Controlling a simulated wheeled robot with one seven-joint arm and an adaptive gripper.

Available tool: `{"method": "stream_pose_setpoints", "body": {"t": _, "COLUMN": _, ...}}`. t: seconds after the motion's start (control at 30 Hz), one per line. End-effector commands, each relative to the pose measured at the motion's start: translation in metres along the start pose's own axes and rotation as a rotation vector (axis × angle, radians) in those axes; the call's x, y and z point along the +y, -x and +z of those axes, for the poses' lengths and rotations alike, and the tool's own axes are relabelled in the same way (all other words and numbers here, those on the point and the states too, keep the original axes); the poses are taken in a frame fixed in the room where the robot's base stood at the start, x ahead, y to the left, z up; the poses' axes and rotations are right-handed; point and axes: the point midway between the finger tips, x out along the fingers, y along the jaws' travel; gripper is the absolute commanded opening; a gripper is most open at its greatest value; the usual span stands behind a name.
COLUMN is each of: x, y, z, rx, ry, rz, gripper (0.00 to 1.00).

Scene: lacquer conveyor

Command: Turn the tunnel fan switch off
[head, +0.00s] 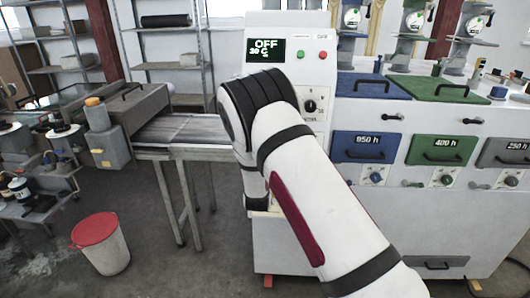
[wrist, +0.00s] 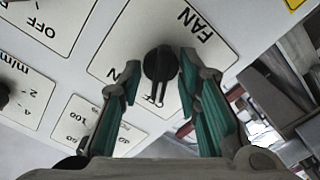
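The fan switch (wrist: 160,64) is a black rotary knob on a white plate marked FAN (wrist: 200,24), seen tilted and nearly upside down in the wrist view. The knob's long axis runs roughly up and down in the picture. My gripper (wrist: 159,76) is open, with its teal-padded fingers on either side of the knob. The left finger is apart from it; the right finger is close, and I cannot tell if it touches. Part of the plate's lettering is hidden behind the fingers. In the head view my arm hides the gripper and the fan switch.
The white control cabinet has a display (head: 265,49) reading OFF and 30 C, and another black knob (head: 310,106). A conveyor (head: 190,130) lies to the left. A red-lidded bin (head: 100,247) stands on the floor. Drawers (head: 365,147) fill the right.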

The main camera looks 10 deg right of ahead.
Motion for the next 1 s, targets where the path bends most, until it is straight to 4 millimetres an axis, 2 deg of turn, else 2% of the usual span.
{"method": "stream_pose_setpoints", "body": {"t": 0.17, "x": -0.001, "y": 0.015, "z": -0.001, "rx": 0.0, "ry": -0.001, "rz": -0.002, "gripper": 0.31}}
{"method": "stream_pose_setpoints", "body": {"t": 0.6, "x": -0.001, "y": 0.099, "z": 0.0, "rx": 0.0, "ry": 0.0, "rz": -0.002, "gripper": 0.31}}
{"method": "stream_pose_setpoints", "body": {"t": 0.8, "x": 0.0, "y": 0.117, "z": 0.0, "rx": 0.0, "ry": 0.001, "rz": 0.001, "gripper": 0.31}}
{"method": "stream_pose_setpoints", "body": {"t": 1.0, "x": 0.0, "y": 0.12, "z": 0.0, "rx": 0.0, "ry": 0.001, "rz": 0.001, "gripper": 0.31}}
